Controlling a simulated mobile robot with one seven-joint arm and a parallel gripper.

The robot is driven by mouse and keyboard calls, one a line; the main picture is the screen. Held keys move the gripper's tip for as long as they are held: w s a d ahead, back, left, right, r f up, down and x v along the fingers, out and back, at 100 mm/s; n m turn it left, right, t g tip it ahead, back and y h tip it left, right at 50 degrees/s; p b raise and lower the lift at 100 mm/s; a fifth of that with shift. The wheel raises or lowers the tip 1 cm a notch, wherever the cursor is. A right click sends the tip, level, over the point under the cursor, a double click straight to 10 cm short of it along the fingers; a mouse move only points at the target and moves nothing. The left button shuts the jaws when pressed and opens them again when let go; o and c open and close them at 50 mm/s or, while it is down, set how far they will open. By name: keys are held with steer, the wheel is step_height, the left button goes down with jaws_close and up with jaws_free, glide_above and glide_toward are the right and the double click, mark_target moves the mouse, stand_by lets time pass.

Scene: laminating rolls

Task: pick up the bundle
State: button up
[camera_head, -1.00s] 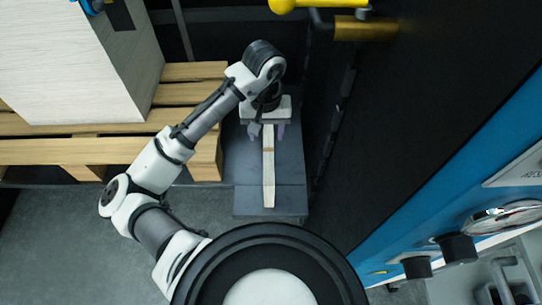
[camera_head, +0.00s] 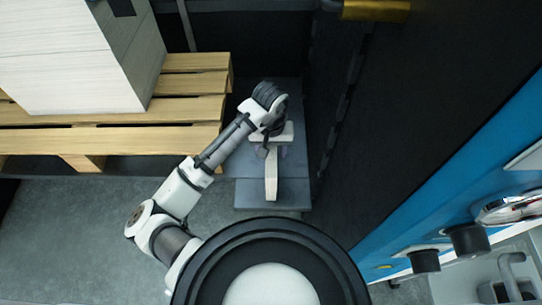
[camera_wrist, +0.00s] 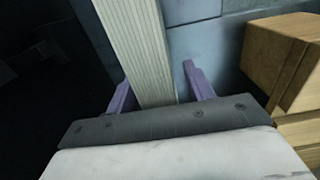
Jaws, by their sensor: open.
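The bundle (camera_head: 271,184) is a long, narrow, pale strip lying on a grey step-like surface in the head view. Its far part is hidden under my gripper and arm. In the wrist view the bundle (camera_wrist: 138,45) shows fine lengthwise lines and runs down between the two purple fingers. My gripper (camera_wrist: 157,82) is open, with one finger on each side of the bundle. A gap shows beside the right finger; the left finger is closer to the bundle. In the head view my gripper (camera_head: 269,152) is over the bundle's far part. I cannot tell its height above it.
A wooden pallet (camera_head: 190,108) with a tall white paper stack (camera_head: 70,65) stands at the left. A dark machine wall with a blue panel (camera_head: 470,170) rises close on the right. Grey floor (camera_head: 80,225) is clear at the lower left.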

jaws_close()
stand_by(0.3)
steer(key=shift+r, duration=0.1)
step_height(320, 180, up, 20)
steer(key=p, duration=0.3)
stand_by(0.5)
